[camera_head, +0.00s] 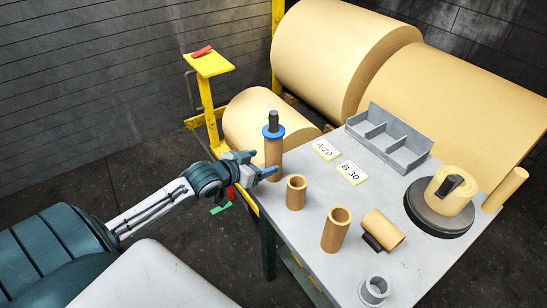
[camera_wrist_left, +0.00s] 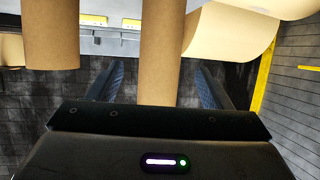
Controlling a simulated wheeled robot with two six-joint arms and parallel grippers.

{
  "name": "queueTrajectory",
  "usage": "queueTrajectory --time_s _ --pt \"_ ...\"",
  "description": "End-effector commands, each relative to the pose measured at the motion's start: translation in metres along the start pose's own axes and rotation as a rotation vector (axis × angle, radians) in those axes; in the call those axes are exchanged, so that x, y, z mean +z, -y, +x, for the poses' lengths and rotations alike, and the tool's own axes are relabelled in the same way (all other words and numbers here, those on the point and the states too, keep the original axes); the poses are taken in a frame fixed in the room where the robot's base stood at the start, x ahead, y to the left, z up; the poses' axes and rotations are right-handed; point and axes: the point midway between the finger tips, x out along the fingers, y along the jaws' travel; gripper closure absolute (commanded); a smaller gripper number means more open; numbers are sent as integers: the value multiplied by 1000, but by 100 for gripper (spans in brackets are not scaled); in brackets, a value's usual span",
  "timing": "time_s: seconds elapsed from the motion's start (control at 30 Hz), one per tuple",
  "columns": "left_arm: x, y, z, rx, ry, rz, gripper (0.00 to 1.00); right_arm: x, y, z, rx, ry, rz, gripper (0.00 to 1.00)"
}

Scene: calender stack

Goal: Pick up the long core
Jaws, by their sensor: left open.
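A tall tan core (camera_head: 273,158) stands upright near the table's left edge, with a blue collar and dark post (camera_head: 273,126) at its top. I take it to be the long core. My left gripper (camera_head: 256,165) is at this core from the left, fingers open. In the left wrist view the core (camera_wrist_left: 161,50) passes between the two open fingers (camera_wrist_left: 158,85), with a gap visible on each side. Its other end is cut off in that view. My right gripper is not in view.
A short core (camera_head: 296,193) and a taller one (camera_head: 336,230) stand nearby on the grey table (camera_head: 300,235). Another core (camera_head: 383,230) lies against a dark block. A grey divided tray (camera_head: 390,138) is at the back. A yellow stand (camera_head: 208,66) rises behind my left arm.

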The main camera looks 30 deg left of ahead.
Motion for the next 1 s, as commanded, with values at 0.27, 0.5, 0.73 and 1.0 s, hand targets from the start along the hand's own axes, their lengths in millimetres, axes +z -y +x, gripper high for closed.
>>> queueTrajectory --time_s 0.27,0.5,0.73,1.0 --pt "0 0 15 1 1 -3 27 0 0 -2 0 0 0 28" --pt "1 1 46 1 0 -5 27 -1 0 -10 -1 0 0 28" --pt "3 0 61 2 2 0 27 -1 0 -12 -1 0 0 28" --pt "4 0 61 2 2 1 43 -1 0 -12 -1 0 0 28"
